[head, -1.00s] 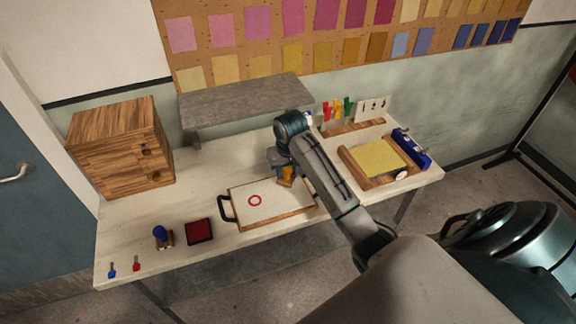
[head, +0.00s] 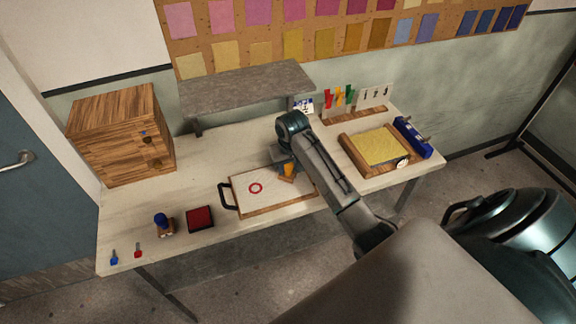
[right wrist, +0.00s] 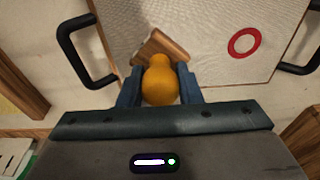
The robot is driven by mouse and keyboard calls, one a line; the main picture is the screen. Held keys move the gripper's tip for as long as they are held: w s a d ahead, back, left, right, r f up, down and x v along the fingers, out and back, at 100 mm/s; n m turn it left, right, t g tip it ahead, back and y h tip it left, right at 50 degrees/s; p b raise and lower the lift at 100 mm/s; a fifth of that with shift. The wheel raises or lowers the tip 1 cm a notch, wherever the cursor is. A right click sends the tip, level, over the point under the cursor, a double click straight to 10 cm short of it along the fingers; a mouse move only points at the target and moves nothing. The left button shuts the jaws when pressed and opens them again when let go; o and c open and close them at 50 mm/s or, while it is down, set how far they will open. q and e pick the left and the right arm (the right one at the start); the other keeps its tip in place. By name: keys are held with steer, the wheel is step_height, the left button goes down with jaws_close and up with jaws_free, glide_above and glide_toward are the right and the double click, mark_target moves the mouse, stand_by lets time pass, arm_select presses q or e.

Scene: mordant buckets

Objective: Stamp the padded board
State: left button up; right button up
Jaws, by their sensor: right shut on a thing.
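The padded board (head: 280,199) lies on the table, pale with a wooden edge and black end handles. A red ring mark (head: 256,188) is on its surface; the ring also shows in the right wrist view (right wrist: 244,42). My right gripper (head: 286,165) is over the board's far edge. It is shut on the orange knob of a stamp (right wrist: 160,82) with a wooden base, which also shows in the head view (head: 288,171). The stamp is apart from the red ring. I cannot tell whether its base touches the board. My left gripper is not in view.
A red ink pad (head: 200,219) and a blue-knobbed stamp (head: 162,221) stand left of the board. A wooden drawer box (head: 120,140) is at the back left, a grey raised shelf (head: 245,90) behind. A wooden tray with a yellow sheet (head: 380,147) is at right.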

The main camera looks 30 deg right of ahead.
steer(key=shift+f, duration=0.55)
stand_by(1.6)
steer(key=shift+r, duration=0.15)
steer(key=shift+r, duration=3.4)
